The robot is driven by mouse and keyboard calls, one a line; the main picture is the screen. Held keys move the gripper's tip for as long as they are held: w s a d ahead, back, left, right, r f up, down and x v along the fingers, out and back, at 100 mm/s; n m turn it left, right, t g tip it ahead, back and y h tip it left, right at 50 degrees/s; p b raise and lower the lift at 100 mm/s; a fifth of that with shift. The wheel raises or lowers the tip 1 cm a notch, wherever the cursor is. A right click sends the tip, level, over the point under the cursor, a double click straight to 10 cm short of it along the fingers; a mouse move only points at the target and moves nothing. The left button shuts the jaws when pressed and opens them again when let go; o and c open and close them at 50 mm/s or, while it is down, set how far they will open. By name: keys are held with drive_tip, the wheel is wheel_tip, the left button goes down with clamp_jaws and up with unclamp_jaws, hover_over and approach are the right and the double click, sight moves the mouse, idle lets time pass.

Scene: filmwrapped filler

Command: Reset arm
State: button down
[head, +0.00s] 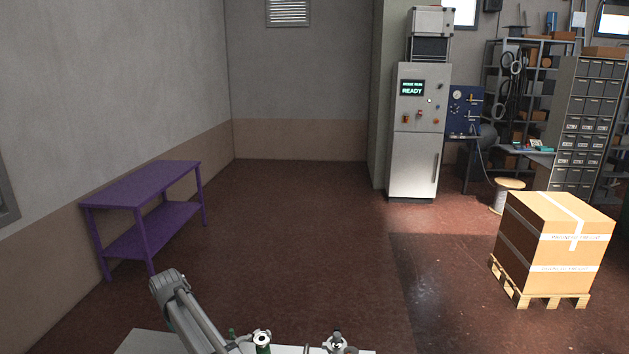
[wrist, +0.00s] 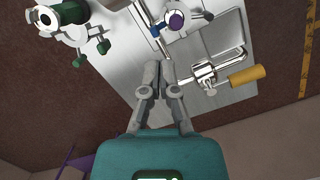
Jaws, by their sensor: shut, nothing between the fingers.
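My gripper (wrist: 158,66) shows in the middle of the wrist view, with its two grey fingers together and nothing between them. It is over a light metal work surface (wrist: 125,85); I cannot tell the exact height. In the head view my grey arm rises at the bottom edge, left of centre, and the gripper itself cannot be made out there.
A purple bench (head: 143,184) stands left, a grey machine reading READY (head: 415,150) behind, a boxed pallet (head: 540,302) right. Mid-floor is clear.

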drive_tip(key=d+m, duration=0.1)
drive_tip(key=d, duration=0.4)
drive_tip(key=w+d+f+m+b, duration=0.1)
drive_tip(key=d, duration=0.4)
drive_tip(key=w+d, duration=0.1)
drive_tip(key=d, duration=0.4)
drive_tip(key=shift+w+d+f+m, duration=0.1)
drive_tip(key=shift+d+f+m, duration=0.2)
drive_tip(key=shift+f+m, duration=0.1)
drive_tip(key=s+d+f+m+b, duration=0.1)
drive_tip(key=s+d+m, duration=0.2)
drive_tip(key=d, duration=1)
drive_tip(key=s+d+f+m+y+b, duration=0.1)
drive_tip(key=s+d, duration=0.4)
drive_tip(key=d, duration=0.8)
drive_tip(key=s+d+f+m+b, duration=0.2)
drive_tip(key=s+d+m, duration=0.2)
drive_tip(key=d, duration=0.9)
drive_tip(key=shift+d+f+m+t+y+b, duration=0.3)
drive_tip(key=shift+m+t+y+b, duration=0.1)
drive_tip(key=shift+m, duration=0.4)
